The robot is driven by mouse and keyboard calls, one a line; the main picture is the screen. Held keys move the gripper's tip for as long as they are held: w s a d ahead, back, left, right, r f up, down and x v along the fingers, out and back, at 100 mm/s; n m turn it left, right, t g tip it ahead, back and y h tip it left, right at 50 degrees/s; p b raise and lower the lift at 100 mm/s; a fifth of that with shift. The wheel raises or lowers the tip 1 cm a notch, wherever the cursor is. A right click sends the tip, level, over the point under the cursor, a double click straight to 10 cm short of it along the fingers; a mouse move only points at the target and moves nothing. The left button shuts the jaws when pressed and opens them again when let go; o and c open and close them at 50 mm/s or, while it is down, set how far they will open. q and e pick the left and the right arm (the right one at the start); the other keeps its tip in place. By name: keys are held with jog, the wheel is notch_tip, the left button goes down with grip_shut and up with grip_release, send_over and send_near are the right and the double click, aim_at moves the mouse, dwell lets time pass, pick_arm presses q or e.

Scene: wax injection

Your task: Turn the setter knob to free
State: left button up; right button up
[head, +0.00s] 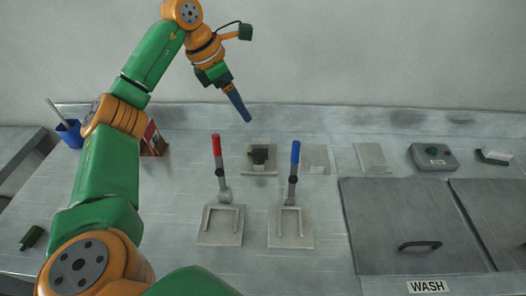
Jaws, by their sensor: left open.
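A dark knob (259,155) sits on a small square plate at the back of the metal counter, between the red and blue levers. It looks like the setter knob; its marks and setting are too small to read. My left arm comes in from the left and arches over the counter. My left gripper (246,116) points down and right, above and behind the knob in the picture, apart from it. It is open and holds nothing I can see. My right gripper is not in view.
A red-handled lever (217,150) and a blue-handled lever (295,155) stand upright in front of the knob. A grey box with a green button (432,158), a brush (494,157) and a blue cup (70,134) stand farther out. A lidded WASH basin (400,215) lies right.

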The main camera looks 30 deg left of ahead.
pick_arm(q)
notch_tip(320, 180, down, 4)
jog(key=s+f+b, duration=0.1)
jog(key=s+b, duration=0.1)
jog(key=b, duration=0.5)
send_near(258, 156)
jog(key=x, duration=0.8)
jog(key=shift+f, duration=0.3)
grip_shut()
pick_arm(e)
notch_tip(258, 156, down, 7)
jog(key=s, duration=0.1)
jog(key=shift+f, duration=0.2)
